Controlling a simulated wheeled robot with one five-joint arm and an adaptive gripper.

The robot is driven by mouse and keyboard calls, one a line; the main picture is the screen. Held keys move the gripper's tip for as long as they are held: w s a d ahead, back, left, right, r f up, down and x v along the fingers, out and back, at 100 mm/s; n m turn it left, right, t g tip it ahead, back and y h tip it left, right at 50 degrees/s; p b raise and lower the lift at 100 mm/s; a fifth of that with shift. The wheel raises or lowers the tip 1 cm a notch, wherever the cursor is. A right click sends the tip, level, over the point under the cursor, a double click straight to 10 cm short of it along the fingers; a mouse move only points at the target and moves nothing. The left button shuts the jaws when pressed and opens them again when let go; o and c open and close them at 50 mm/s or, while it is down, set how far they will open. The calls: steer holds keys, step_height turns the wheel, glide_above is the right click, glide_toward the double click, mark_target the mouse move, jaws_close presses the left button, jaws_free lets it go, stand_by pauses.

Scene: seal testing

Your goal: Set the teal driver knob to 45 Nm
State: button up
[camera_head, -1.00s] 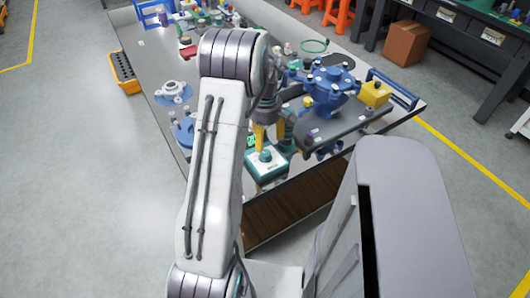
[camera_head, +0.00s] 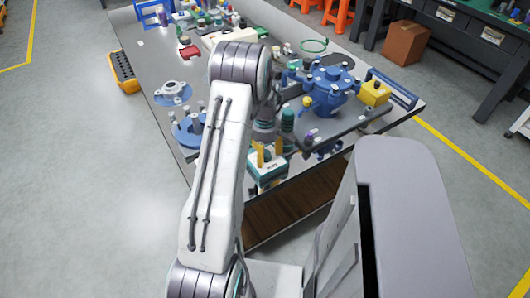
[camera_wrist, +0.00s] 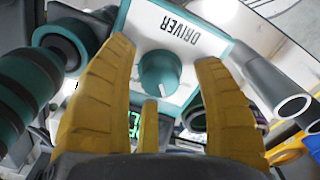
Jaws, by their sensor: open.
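The driver unit (camera_head: 268,176) is a white-topped box with teal sides at the near edge of the table. In the wrist view its white panel (camera_wrist: 205,45) reads DRIVER upside down. The round teal knob (camera_wrist: 159,73) is on that panel and carries a pale pointer mark at its lower right. My gripper (camera_wrist: 165,65) is open, its yellow fingers on both sides of the knob with gaps between. A green lit display (camera_wrist: 134,123) is partly hidden behind a finger, and its number cannot be read. In the head view my gripper (camera_head: 268,152) is over the box.
A teal-and-black ribbed tool (camera_wrist: 35,90) stands close at the left in the wrist view. Grey tubes (camera_wrist: 285,95) are close at the right. A blue flanged vessel (camera_head: 330,88) and a yellow box (camera_head: 374,93) stand farther right on the table.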

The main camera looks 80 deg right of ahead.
steer(key=shift+c, duration=0.5)
steer(key=c, duration=1.1)
steer(key=shift+f+m+b, duration=0.1)
steer(key=shift+m+b, duration=0.55)
steer(key=shift+m, duration=0.55)
steer(key=m+b, duration=0.1)
steer(key=m, duration=0.2)
steer(key=shift+m, duration=0.3)
steer(key=m+b, duration=0.1)
steer(key=m, duration=0.5)
steer(key=shift+a+b, duration=0.1)
steer(key=shift+b, duration=0.25)
steer(key=m+b, duration=0.1)
steer(key=m, duration=0.5)
steer(key=shift+m, duration=0.3)
steer(key=m, duration=0.5)
steer(key=shift+m, duration=0.3)
